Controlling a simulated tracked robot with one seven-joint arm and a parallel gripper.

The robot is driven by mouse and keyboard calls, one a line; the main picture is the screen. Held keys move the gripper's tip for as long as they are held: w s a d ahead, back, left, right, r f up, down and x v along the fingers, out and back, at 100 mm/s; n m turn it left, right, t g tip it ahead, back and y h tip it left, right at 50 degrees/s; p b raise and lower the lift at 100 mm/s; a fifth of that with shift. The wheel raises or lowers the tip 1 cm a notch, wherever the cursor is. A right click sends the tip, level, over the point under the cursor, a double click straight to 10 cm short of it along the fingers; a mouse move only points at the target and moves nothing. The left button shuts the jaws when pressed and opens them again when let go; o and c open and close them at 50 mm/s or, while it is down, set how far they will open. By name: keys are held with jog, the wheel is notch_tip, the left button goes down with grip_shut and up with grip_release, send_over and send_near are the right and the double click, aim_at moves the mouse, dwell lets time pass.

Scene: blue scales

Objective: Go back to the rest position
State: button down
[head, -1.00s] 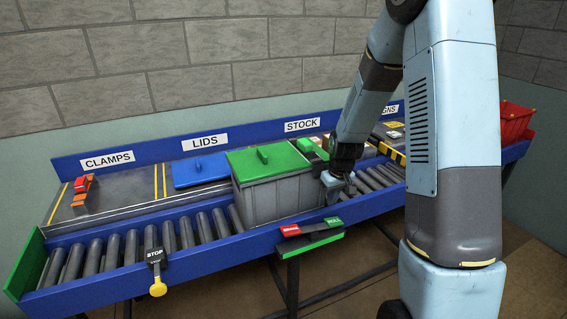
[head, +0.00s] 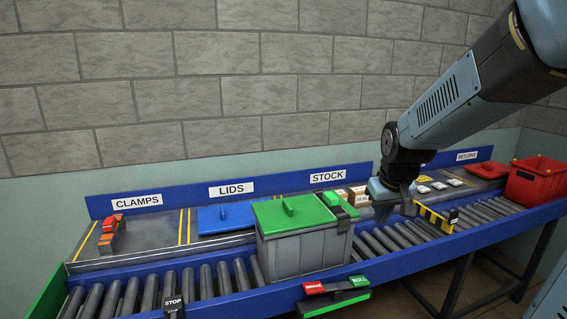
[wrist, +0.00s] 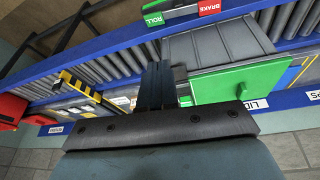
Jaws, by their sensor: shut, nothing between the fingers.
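My gripper (head: 408,208) is right of the grey bin in the head view, over the roller conveyor. Its fingers are together in the wrist view (wrist: 158,84), with nothing seen between them. The grey bin (head: 300,252) stands on the rollers with a green lid (head: 280,214) on top. In the wrist view the bin (wrist: 210,50) and the lid (wrist: 245,80) lie beyond and to the right of the fingers. The gripper appears apart from both.
The conveyor rollers (head: 385,242) run along a blue frame with a red and green brake/roll control (head: 335,287) and a STOP lever (head: 174,304). A blue lid (head: 226,219), orange clamps (head: 108,236), a yellow-black striped barrier (head: 434,219) and a red crate (head: 535,184) are around.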

jog(key=s+r+m+t, duration=0.1)
jog(key=s+r, duration=0.3)
jog(key=s, duration=0.4)
jog(key=s+r, duration=0.5)
jog(key=s, duration=0.3)
jog(key=shift+s+m+t, duration=0.25)
jog(key=shift+m+t, duration=0.15)
